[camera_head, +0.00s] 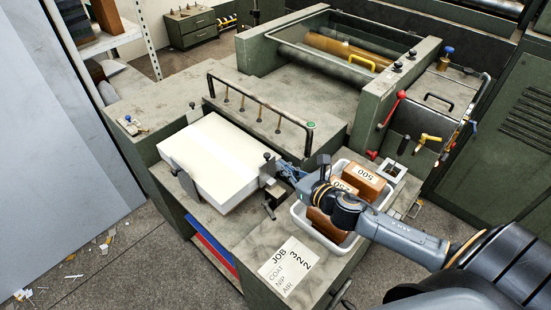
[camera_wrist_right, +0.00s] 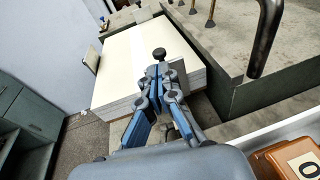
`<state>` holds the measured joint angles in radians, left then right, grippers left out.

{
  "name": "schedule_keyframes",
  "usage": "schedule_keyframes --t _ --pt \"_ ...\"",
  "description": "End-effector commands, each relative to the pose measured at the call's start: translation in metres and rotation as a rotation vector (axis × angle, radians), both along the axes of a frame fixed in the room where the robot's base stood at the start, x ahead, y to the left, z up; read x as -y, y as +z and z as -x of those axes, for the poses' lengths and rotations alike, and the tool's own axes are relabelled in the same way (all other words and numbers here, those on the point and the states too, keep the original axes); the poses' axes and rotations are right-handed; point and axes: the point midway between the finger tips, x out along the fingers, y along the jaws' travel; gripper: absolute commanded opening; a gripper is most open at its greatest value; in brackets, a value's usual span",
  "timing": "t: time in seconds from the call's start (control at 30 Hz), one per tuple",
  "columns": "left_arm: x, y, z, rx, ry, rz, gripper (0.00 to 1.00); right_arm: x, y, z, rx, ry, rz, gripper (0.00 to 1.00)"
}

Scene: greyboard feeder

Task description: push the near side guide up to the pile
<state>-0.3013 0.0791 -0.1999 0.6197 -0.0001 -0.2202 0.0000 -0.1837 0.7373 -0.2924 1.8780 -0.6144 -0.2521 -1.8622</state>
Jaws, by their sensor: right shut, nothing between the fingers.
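The pile (camera_head: 208,150) of pale board lies on the feeder; it also shows in the wrist view (camera_wrist_right: 135,55). The near side guide (camera_head: 267,171) is a small upright grey plate with a black knob, at the pile's right corner in the head view. In the wrist view the guide plate (camera_wrist_right: 178,72) stands close beside the pile; I cannot tell whether they touch. My right gripper (camera_head: 284,168) is shut and empty, its tips at the guide. In the wrist view the fingertips (camera_wrist_right: 158,82) partly hide the guide. My left gripper is not in view.
A white tray (camera_head: 297,212) with brown numbered blocks (camera_head: 362,180) stands under my right forearm. A job card (camera_head: 288,266) lies on the front deck. A black bar (camera_head: 255,103) on posts spans behind the pile. Another dark guide (camera_head: 184,184) stands at the pile's left side.

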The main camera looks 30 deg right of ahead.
Motion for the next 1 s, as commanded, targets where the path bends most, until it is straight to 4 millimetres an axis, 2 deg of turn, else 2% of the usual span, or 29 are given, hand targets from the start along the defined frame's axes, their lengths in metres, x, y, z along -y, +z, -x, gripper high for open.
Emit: schedule_keyframes --t 0.1,0.3,0.77,1.0 --pt "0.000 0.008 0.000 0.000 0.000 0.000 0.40 -0.004 0.000 -0.019 0.003 -0.001 -0.002 0.00" --pt "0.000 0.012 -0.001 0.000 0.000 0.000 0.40 -0.007 -0.006 -0.037 0.001 0.001 -0.001 0.00" --pt "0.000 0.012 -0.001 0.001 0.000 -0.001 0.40 -0.008 -0.009 -0.042 0.000 0.001 -0.001 0.00" --pt "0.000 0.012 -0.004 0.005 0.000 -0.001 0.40 -0.013 -0.010 -0.059 0.002 0.002 0.000 0.00"
